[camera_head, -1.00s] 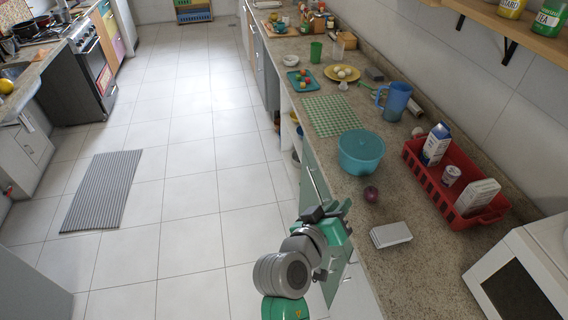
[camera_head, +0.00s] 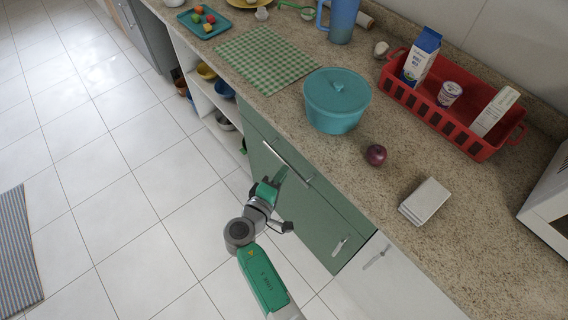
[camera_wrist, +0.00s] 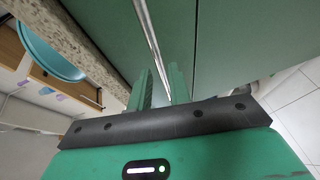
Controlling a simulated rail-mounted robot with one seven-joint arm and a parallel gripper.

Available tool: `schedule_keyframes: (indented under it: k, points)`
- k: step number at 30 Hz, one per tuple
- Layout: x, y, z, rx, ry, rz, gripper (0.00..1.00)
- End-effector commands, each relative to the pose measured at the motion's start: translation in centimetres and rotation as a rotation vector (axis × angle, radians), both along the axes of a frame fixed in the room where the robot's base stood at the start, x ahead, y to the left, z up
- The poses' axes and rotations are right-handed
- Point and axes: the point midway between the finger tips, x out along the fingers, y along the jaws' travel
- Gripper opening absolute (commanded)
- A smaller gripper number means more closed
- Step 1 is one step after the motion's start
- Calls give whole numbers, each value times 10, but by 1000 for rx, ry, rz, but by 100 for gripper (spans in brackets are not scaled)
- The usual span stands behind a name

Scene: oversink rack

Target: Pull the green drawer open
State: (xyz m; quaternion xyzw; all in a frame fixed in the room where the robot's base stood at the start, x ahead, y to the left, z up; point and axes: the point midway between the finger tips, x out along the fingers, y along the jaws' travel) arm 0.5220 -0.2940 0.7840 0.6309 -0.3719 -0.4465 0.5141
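The green drawer (camera_head: 325,203) is in the front of the green cabinet under the counter, and looks flush with it. Its long metal bar handle (camera_head: 298,175) runs along the front; the handle also shows in the wrist view (camera_wrist: 149,28). My gripper (camera_head: 276,178) is at the handle's middle, in front of the drawer. In the wrist view its two green fingers (camera_wrist: 161,75) stand apart, and the bar runs into the gap between them. Contact with the bar cannot be told. The fingertips are partly hidden in the head view.
On the counter above are a teal lidded pot (camera_head: 335,112), an onion (camera_head: 375,155), a white box (camera_head: 425,201) and a red basket (camera_head: 455,130). Open shelves (camera_head: 200,92) lie left of the cabinet. The tiled floor (camera_head: 150,170) in front is clear.

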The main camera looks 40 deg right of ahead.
Motion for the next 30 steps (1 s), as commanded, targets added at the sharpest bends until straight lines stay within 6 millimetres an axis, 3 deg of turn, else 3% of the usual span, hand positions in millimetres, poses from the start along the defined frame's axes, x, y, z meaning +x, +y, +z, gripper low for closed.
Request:
schedule_keyframes:
  k: [3, 9, 17, 20, 21, 30]
  points:
    - [7, -22, -7, 0, -1, -2, 19]
    - [15, -40, -9, 2, -2, 1, 19]
    - [15, -42, -8, 2, -2, 1, 19]
    - [15, -42, -8, 2, -2, 1, 2]
    - [15, -42, -8, 2, -2, 1, 0]
    - [13, -41, -9, 1, -2, -5, 0]
